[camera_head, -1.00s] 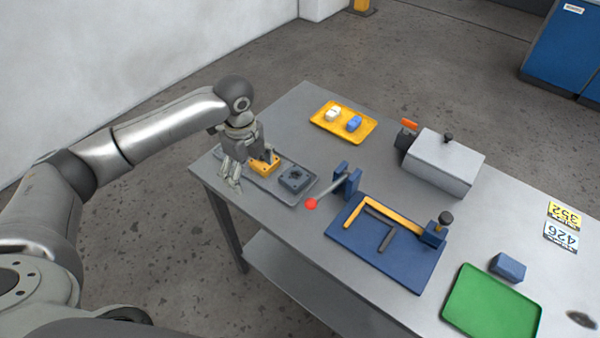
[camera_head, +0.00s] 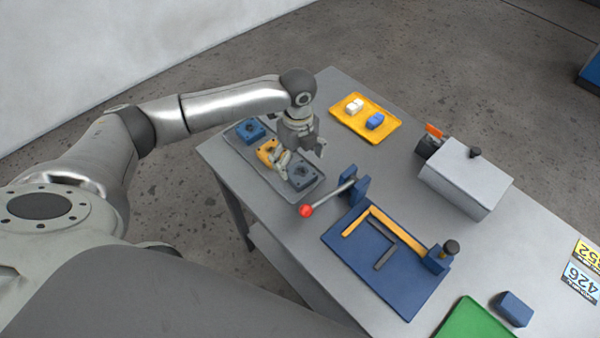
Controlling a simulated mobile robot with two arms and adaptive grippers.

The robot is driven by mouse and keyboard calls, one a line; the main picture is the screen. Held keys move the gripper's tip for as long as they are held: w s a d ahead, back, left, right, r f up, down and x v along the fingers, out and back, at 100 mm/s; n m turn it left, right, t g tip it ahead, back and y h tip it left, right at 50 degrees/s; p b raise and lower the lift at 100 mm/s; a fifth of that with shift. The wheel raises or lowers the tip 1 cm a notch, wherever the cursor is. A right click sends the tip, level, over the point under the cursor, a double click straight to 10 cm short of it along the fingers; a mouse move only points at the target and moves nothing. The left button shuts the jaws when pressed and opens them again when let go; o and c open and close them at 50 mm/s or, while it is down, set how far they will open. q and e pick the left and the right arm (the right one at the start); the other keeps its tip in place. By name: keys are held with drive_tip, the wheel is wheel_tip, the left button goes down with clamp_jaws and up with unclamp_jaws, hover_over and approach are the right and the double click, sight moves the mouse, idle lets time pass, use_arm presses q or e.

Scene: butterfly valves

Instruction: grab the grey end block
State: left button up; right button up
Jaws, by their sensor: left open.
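The grey end block (camera_head: 303,179) sits at the right end of a grey tray (camera_head: 277,191) on the table. A yellow block (camera_head: 266,150) lies in the middle of that tray and a blue block (camera_head: 250,131) at its far left end. My left gripper (camera_head: 301,155) is open above the tray, with one finger by the yellow block and the other to the right, just behind the grey block as seen here. It covers part of the yellow block and the grey block's upper edge. I cannot tell whether a finger touches either block. My right gripper is not in view.
A red-knobbed lever (camera_head: 306,210) on a blue bracket stands right of the tray, close to the grey block. Beyond are a blue fixture board (camera_head: 405,300), a grey box (camera_head: 465,178) and a yellow tray (camera_head: 345,118) with small white and blue pieces.

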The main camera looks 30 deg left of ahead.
sight(301, 173)
use_arm(q)
drive_tip(key=shift+d+f, duration=0.15)
drive_tip(key=shift+f, duration=0.25)
drive_tip(key=f, duration=0.1)
drive_tip(key=f+p, duration=0.1)
drive_tip(key=f, duration=0.1)
drive_tip(key=shift+w+d+f+p, duration=0.15)
drive_tip(key=shift+d+f+p, duration=0.15)
drive_tip(key=shift+f+p, duration=0.1)
drive_tip(key=shift+f, duration=0.4)
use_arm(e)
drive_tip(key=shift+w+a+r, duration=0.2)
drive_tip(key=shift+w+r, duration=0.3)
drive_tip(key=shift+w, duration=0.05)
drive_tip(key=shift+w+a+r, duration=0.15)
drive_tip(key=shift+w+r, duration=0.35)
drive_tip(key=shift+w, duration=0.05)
use_arm(q)
drive_tip(key=c, duration=1.4)
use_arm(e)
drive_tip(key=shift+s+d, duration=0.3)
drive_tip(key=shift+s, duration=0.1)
